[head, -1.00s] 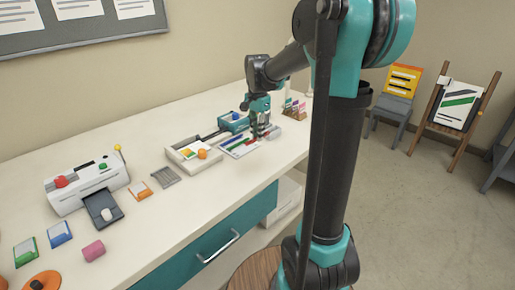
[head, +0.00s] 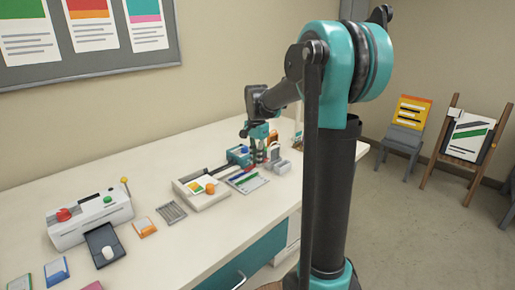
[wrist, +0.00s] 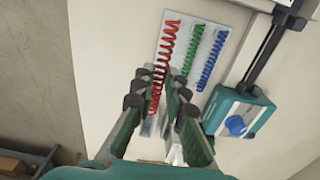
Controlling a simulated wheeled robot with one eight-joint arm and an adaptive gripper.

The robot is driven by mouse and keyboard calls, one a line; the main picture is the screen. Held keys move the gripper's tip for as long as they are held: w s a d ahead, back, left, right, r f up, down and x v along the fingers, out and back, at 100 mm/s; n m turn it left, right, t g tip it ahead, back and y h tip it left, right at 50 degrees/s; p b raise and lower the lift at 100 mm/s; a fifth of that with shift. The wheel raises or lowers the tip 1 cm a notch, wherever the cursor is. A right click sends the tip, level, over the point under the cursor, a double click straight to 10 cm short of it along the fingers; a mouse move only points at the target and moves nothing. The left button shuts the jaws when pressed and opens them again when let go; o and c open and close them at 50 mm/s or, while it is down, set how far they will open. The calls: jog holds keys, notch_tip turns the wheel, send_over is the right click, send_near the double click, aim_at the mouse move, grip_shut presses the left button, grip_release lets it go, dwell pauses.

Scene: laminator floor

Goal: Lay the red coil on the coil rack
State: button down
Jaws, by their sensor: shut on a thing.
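My gripper (wrist: 158,88) is shut on the red coil (wrist: 165,62), holding it near its lower end in the wrist view. The coil rack (wrist: 183,32) is a pale board under the coils. A green coil (wrist: 191,55) and a blue coil (wrist: 211,62) lie on it, side by side to the right of the red one. The red coil is over the rack's left side, slightly tilted; whether it touches the rack I cannot tell. In the head view my gripper (head: 260,155) is low over the table beside the rack (head: 262,181), and the red coil is hard to make out.
A teal block with a blue knob (wrist: 235,124) and a dark rail stand close to the right of the rack. In the head view a white tray (head: 207,202) and a laminator (head: 88,222) stand further left. A grey holder (head: 283,168) is at the right.

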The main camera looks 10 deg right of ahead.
aim_at(255, 184)
jog(key=f, duration=0.1)
jog(key=w+f, duration=0.1)
jog(key=shift+w+a+f, duration=0.1)
jog(key=shift+a+f, duration=0.25)
jog(key=shift+f, duration=3.15)
jog(key=c, duration=1.5)
grip_release()
jog(key=shift+o, duration=0.2)
